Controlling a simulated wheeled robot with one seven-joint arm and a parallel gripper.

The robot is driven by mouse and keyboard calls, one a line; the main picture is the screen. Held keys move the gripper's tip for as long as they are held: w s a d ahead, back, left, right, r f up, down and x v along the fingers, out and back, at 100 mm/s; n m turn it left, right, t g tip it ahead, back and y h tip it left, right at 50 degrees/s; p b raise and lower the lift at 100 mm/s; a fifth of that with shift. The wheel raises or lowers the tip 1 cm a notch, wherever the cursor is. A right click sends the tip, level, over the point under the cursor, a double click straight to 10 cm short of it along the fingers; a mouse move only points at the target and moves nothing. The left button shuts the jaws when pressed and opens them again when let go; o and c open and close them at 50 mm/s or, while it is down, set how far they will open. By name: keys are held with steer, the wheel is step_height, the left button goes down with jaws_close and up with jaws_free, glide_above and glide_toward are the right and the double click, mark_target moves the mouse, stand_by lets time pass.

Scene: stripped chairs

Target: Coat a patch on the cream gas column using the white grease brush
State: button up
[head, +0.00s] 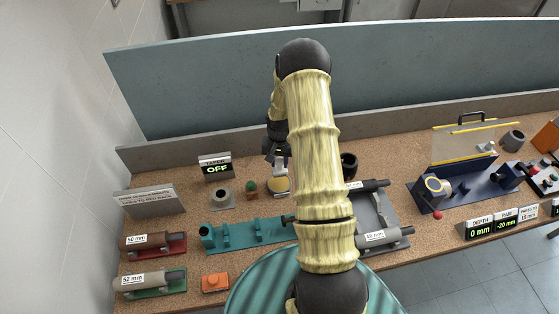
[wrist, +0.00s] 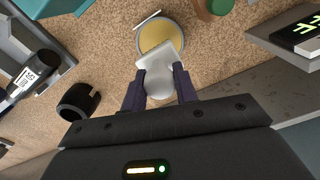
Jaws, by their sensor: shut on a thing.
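My gripper (head: 277,163) is shut on the white grease brush (wrist: 158,80), and its dark fingers (wrist: 157,68) flank the brush in the wrist view. A round tin of yellow grease (head: 279,186) lies just beyond the fingertips. In the wrist view the brush's end overlaps the tin (wrist: 169,40); I cannot tell whether it touches the grease. A pale column labelled 52 mm (head: 150,281) lies on a green cradle at the front left and looks closest to cream. A browner column labelled 50 mm (head: 148,241) lies behind it on a red cradle.
A teal fixture (head: 250,232) stands mid-bench. A grey tray (head: 371,212) holds more columns, partly behind my arm. A dark ring (wrist: 78,101) sits near the tin. An OFF display (head: 216,168), a sign (head: 150,200) and an orange block (head: 214,282) stand left. A blue machine (head: 458,190) stands right.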

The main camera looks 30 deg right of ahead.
mark_target(279, 170)
steer(key=shift+f+b, duration=1.4)
steer(key=shift+f, duration=1.25)
steer(key=shift+s+f+b, duration=0.1)
steer(key=shift+f+b, duration=0.35)
steer(key=shift+f, duration=0.15)
stand_by(0.6)
steer(key=shift+r+p, duration=2.1)
steer(key=shift+r, duration=1.5)
step_height(279, 170, up, 17)
steer(key=p, duration=1.1)
